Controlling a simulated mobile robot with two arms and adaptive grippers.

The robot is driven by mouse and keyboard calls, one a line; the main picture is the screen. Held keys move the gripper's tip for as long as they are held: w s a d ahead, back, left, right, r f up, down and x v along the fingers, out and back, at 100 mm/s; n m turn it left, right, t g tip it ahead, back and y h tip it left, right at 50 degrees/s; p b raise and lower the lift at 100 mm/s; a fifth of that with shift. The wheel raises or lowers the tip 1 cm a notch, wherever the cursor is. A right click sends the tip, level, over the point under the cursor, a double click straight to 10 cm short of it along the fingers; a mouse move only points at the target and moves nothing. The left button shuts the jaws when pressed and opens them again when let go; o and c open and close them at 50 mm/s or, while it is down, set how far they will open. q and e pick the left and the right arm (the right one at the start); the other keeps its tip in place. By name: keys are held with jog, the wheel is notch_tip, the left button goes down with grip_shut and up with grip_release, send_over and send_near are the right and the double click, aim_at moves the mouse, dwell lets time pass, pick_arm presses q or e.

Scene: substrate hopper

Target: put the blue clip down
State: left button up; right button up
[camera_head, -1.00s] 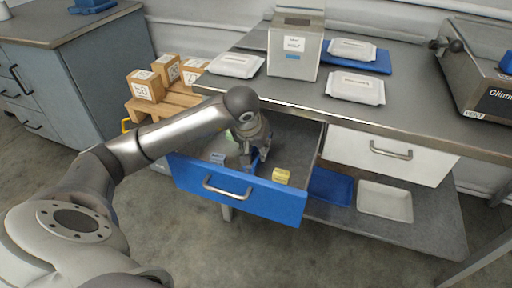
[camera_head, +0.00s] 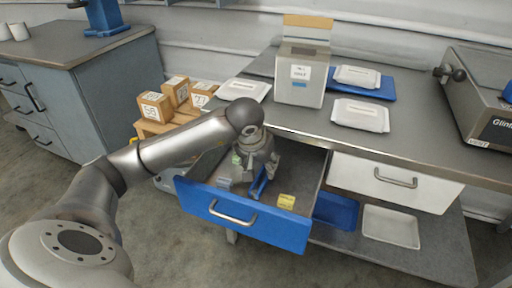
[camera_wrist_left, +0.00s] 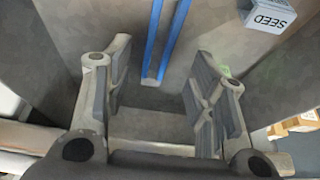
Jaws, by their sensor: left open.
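The blue clip (camera_head: 259,182) lies in the open blue-fronted drawer (camera_head: 240,213). In the left wrist view the clip (camera_wrist_left: 165,40) shows as two long blue strips beyond the fingers, with a gap between them. My left gripper (camera_head: 262,166) is over the inside of the drawer, pointing down. In the left wrist view its two fingers (camera_wrist_left: 155,95) are spread wide with nothing between them. Whether the clip's far end extends further is cut off by that view's edge. My right gripper is not in view.
A yellow block (camera_head: 286,201) and a box labelled SEED (camera_wrist_left: 270,14) are also in the drawer. Above it, the grey counter (camera_head: 310,120) carries a hopper box (camera_head: 301,85) and white packets (camera_head: 361,114). Numbered cartons (camera_head: 155,107) stand to the left.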

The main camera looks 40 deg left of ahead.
pick_arm(q)
jog(key=v, duration=0.8)
jog(key=shift+p, duration=0.4)
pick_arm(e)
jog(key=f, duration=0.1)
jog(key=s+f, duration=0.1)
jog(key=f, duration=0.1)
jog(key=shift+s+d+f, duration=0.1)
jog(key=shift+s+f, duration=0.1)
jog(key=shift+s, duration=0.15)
pick_arm(q)
jog(key=shift+s, duration=0.1)
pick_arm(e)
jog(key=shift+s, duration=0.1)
